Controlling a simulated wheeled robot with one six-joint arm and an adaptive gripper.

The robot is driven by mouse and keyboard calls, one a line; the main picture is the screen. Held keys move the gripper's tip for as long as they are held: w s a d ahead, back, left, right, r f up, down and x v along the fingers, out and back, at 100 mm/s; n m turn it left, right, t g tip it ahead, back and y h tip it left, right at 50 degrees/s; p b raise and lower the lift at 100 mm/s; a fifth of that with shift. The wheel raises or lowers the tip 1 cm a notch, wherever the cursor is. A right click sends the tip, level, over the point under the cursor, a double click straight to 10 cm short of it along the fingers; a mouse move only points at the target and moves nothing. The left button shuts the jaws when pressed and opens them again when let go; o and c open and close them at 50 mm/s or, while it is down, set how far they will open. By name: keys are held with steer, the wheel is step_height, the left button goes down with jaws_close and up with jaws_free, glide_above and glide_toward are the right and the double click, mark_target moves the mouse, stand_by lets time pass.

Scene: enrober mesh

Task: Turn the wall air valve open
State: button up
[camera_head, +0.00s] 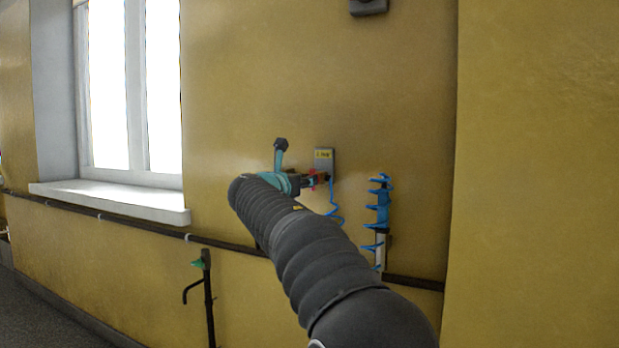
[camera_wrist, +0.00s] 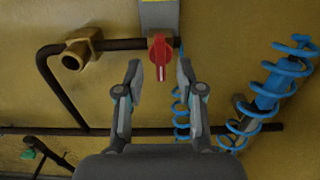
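The wall air valve has a red handle (camera_wrist: 160,53), seen in the wrist view just below a grey wall plate (camera_wrist: 158,16). The handle's narrow grip points downward. My gripper (camera_wrist: 158,72) is open, with one fingertip to the left and one to the right of the handle in the picture. I see no contact, and the depth gap cannot be told. In the head view my arm hides most of my gripper.
A coiled blue hose (camera_head: 378,205) hangs to the right of the valve. A dark pipe (camera_head: 414,284) runs low along the wall. A brass fitting (camera_wrist: 80,50) on a bent pipe is left of the valve. A green-handled tap (camera_head: 198,263) stands lower left, below the window sill (camera_head: 120,203).

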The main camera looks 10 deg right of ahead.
steer(key=shift+x, duration=1.95)
jaws_close()
steer(key=shift+s+d+f+m+b, duration=0.1)
steer(key=shift+m+b, duration=0.95)
steer(key=shift+m, duration=1.95)
steer(key=shift+d+f+m+b, duration=0.1)
steer(key=shift+m+b, duration=0.9)
steer(key=shift+m, duration=2)
steer(key=shift+s+d+f+m+b, duration=0.1)
steer(key=shift+m+b, duration=0.95)
steer(key=shift+m, duration=1.95)
